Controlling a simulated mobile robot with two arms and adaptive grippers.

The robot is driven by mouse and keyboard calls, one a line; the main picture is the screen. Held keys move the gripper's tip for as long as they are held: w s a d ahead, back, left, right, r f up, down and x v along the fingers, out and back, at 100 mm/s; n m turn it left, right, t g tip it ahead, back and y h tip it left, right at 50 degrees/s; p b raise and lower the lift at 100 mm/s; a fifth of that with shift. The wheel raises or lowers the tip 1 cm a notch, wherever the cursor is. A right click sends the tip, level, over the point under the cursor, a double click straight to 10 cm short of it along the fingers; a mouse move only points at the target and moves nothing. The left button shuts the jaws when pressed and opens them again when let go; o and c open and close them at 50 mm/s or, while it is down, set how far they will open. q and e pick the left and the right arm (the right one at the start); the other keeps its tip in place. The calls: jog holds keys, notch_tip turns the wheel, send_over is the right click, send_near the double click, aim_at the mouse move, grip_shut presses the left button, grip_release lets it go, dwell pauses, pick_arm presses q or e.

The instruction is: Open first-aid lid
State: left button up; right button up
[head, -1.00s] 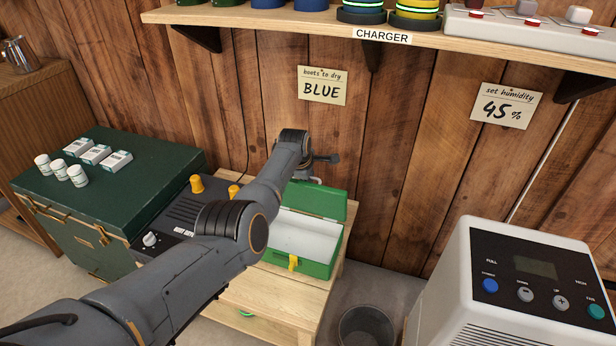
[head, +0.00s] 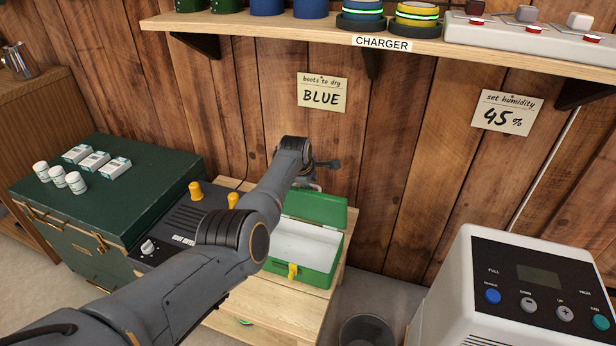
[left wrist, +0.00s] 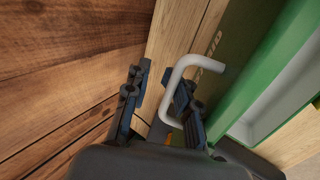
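The green first-aid box (head: 318,277) stands on the wooden stand with its lid (head: 318,207) swung open at the back, wall side. Its pale inside shows and looks empty. A yellow latch (head: 292,270) is on its front. My left gripper (head: 326,166) is behind and above the lid, close to the wall. In the left wrist view its two fingers (left wrist: 157,92) are apart, with no object clamped between them. The white handle (left wrist: 188,66) loops beside the right-hand finger; whether they touch is unclear. The right gripper is not in view.
A dark device with yellow knobs (head: 180,229) stands left of the box, beside a green trunk (head: 140,197) carrying small boxes and white jars. A shelf (head: 300,30) overhangs the wall above. A white humidity unit (head: 465,285) stands at right, a bin (head: 367,330) between.

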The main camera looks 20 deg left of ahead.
pick_arm(q)
jog(key=v, duration=1.2)
jog(key=shift+d+r, duration=0.1)
jog(key=shift+r, duration=0.1)
